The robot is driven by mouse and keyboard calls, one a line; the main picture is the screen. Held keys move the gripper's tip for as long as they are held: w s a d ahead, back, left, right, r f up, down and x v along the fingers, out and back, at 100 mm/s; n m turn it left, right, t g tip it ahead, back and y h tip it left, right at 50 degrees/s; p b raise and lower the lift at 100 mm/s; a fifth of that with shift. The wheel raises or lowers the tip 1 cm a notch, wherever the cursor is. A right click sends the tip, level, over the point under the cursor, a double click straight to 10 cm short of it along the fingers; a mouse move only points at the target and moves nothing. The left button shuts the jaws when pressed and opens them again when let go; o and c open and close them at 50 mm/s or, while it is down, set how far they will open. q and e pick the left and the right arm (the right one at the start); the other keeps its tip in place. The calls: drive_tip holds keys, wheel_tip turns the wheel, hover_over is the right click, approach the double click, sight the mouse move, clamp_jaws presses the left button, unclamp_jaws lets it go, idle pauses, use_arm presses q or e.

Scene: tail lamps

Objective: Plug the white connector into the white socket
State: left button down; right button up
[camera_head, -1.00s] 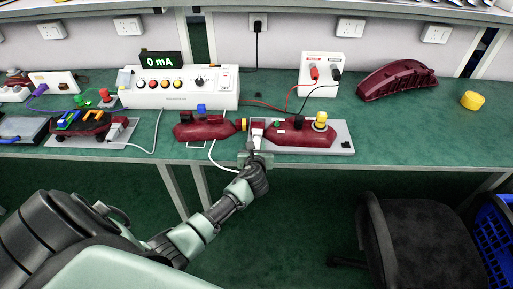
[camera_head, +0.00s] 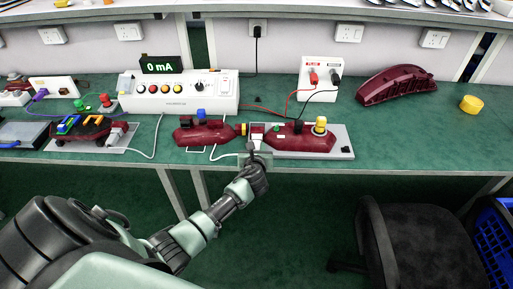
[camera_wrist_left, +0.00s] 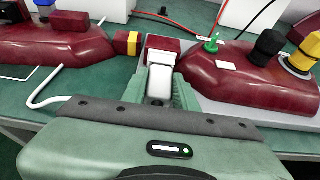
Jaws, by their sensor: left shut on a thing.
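My left gripper (camera_head: 254,150) is at the table's front edge in the head view, just in front of the fixture with the right-hand dark red lamp (camera_head: 300,136). In the left wrist view its two fingers (camera_wrist_left: 159,90) are shut on the white connector (camera_wrist_left: 159,82), which points away from the gripper. A white cable (camera_wrist_left: 52,98) runs in from the left. Directly ahead of the connector is a small dark red block with white edges (camera_wrist_left: 163,44). The white socket cannot be told clearly there, nor whether the connector touches it. My right gripper is not in view.
A green plug and posts stand to the right. Behind are a white meter box (camera_head: 180,103) reading 0 mA and a terminal box (camera_head: 321,78).

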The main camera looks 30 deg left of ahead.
use_arm(q)
drive_tip(key=c, duration=1)
unclamp_jaws()
drive_tip(key=v, duration=0.7)
drive_tip(key=shift+s+d+r+p, duration=0.2)
drive_tip(key=shift+s+p, duration=0.1)
drive_tip(key=shift+p, duration=0.1)
